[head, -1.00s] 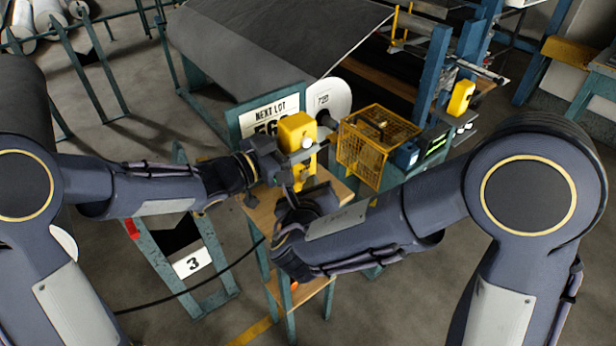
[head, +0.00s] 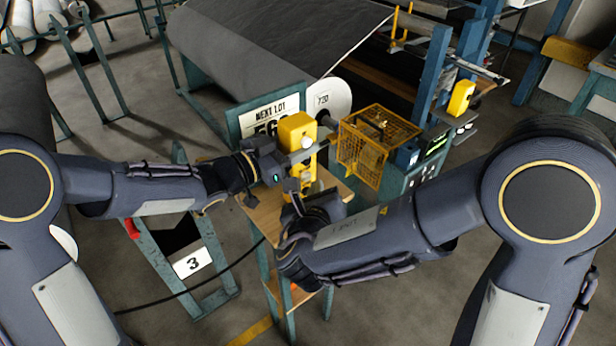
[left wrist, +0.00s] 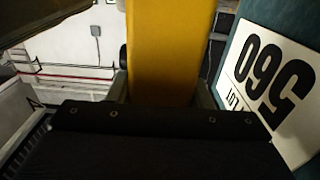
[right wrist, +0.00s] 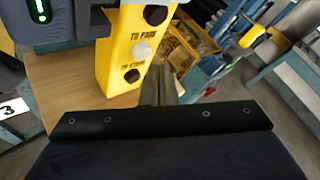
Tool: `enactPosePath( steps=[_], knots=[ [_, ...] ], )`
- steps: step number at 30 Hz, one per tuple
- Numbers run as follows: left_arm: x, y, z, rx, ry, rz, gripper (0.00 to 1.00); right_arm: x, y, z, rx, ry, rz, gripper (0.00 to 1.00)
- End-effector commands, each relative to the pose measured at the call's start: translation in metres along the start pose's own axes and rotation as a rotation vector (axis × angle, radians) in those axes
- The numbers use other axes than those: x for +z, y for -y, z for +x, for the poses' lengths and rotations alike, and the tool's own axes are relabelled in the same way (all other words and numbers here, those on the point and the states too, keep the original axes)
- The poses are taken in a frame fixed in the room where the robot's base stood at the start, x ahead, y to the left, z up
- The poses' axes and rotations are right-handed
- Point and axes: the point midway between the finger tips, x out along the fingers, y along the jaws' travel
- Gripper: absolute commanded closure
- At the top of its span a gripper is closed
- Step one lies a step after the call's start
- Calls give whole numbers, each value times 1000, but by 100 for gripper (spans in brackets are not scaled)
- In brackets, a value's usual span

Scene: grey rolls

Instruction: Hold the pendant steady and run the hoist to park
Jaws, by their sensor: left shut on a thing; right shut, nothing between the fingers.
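The yellow pendant (head: 297,130) hangs upright in front of the lot sign. In the left wrist view the pendant (left wrist: 170,50) stands between the fingers of my left gripper (left wrist: 163,88), which is shut on it. In the head view my left gripper (head: 292,152) holds it from the left. In the right wrist view the pendant's face (right wrist: 125,55) shows a white button (right wrist: 140,50) between two black ones, with partly readable lettering. My right gripper (right wrist: 163,82) is shut and empty, close to the lower part of that face; I cannot tell whether it touches.
A wooden-topped stand (head: 262,215) is below the pendant. A yellow wire cage (head: 375,143) and a control box (head: 432,150) stand to its right. A sign reading 560 (left wrist: 270,75) is close behind. A cable (head: 190,290) runs along the floor at left.

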Motion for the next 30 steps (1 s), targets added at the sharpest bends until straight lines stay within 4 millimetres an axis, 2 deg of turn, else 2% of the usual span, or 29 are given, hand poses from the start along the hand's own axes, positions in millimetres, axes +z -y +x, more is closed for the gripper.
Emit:
enactPosePath(
  steps=[8,21,30],
  knots=[
    [0,0,0,1,0,-1,97,-3,3,-4,0,-1,-1,100],
    [0,0,0,0,0,-1,97,-23,24,-32,0,0,-1,100],
    [0,0,0,0,0,-1,97,-26,25,-35,-1,-1,0,100]
  ],
)
